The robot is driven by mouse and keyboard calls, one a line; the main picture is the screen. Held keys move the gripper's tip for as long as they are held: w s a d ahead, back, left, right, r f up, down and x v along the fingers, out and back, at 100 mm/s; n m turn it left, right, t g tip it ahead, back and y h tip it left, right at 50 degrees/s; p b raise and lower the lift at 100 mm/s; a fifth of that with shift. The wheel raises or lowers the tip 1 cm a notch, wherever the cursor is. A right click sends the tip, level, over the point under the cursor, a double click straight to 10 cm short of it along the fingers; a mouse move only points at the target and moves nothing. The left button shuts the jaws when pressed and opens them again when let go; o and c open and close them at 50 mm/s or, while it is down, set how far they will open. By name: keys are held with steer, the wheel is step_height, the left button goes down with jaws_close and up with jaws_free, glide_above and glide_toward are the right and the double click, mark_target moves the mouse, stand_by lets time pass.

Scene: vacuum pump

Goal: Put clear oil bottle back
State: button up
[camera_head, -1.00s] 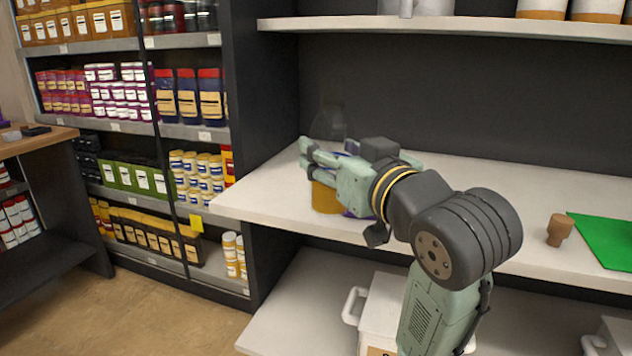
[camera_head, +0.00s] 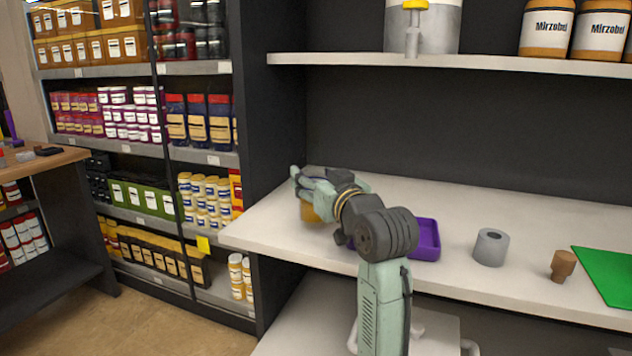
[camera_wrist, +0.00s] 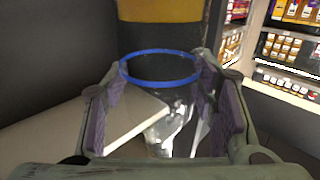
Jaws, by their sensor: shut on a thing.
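In the wrist view, a clear see-through bottle with a blue rim (camera_wrist: 160,68) stands between the two purple-padded fingers of my gripper (camera_wrist: 164,115). My gripper is shut on it. In the head view, my gripper (camera_head: 299,181) is over the left end of the white shelf, and the clear bottle cannot be made out there. An amber object (camera_head: 308,212) shows just under the gripper. In the wrist view, an amber and dark object (camera_wrist: 160,10) shows beyond the blue rim; I cannot tell if they are the same thing.
Right of my arm on the white shelf (camera_head: 460,200) are a purple tray (camera_head: 427,238), a grey hollow cylinder (camera_head: 490,247), a brown stopper-like piece (camera_head: 562,265) and a green mat (camera_head: 606,276). An upper shelf (camera_head: 480,62) holds jars. Stocked racks (camera_head: 190,69) stand left.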

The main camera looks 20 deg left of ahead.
steer(key=shift+f, duration=0.65)
steer(key=shift+f, duration=0.15)
steer(key=o, duration=1.4)
steer(key=shift+f, duration=0.1)
steer(key=shift+r, duration=0.35)
steer(key=b+v, duration=0.2)
steer(key=v, duration=1)
steer(key=shift+d+f, duration=0.1)
